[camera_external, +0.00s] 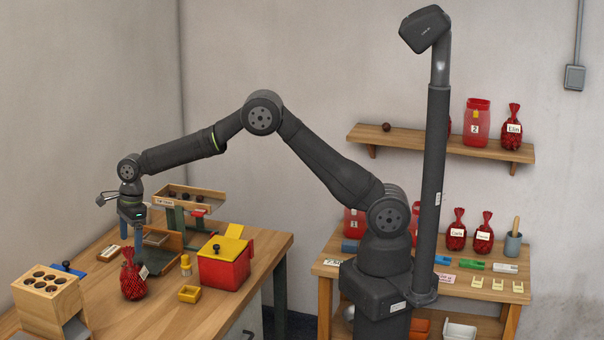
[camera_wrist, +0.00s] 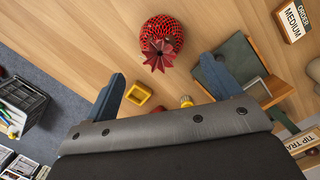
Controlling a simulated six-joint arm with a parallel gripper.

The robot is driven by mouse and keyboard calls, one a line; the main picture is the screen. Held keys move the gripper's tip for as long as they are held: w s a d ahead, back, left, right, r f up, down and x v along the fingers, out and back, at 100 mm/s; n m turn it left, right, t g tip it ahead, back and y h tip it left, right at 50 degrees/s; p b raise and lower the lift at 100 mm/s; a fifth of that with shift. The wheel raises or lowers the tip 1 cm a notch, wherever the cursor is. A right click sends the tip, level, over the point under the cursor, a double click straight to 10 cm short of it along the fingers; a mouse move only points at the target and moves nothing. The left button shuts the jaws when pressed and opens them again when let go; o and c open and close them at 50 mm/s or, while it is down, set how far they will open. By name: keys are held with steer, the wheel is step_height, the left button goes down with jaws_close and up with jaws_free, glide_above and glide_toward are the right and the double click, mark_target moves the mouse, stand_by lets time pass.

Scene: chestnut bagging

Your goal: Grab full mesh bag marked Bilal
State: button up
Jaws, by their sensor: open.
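A full red mesh bag (camera_external: 132,281) stands upright on the left workbench, its neck tied at the top. A white tag hangs on its right side, and its writing is too small to read. In the wrist view the bag (camera_wrist: 160,27) shows from above, with its gathered red top toward me. My gripper (camera_external: 131,238) is open and points down above the bag, with its fingertips around or just over the bag's top; the exact gap is unclear. In the wrist view the blue fingers of my gripper (camera_wrist: 163,88) are wide apart with no bag between them.
A wooden block with holes (camera_external: 50,300) stands left. An "ORDER MEDIUM" sign (camera_wrist: 297,18) lies nearby. Other tagged bags (camera_external: 484,238) stand on the right table.

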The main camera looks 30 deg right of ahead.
mark_target(124, 268)
steer(key=shift+s+a+f, duration=0.1)
steer(key=shift+a+f, duration=0.15)
steer(key=shift+f, duration=1.05)
steer(key=shift+w+a+f, duration=0.1)
steer(key=shift+a+f, duration=0.15)
steer(key=shift+f, duration=1.05)
steer(key=shift+s+a+f, duration=0.1)
steer(key=shift+a+f, duration=0.15)
steer(key=shift+f, duration=1.05)
steer(key=c, duration=1.6)
steer(key=shift+r, duration=0.1)
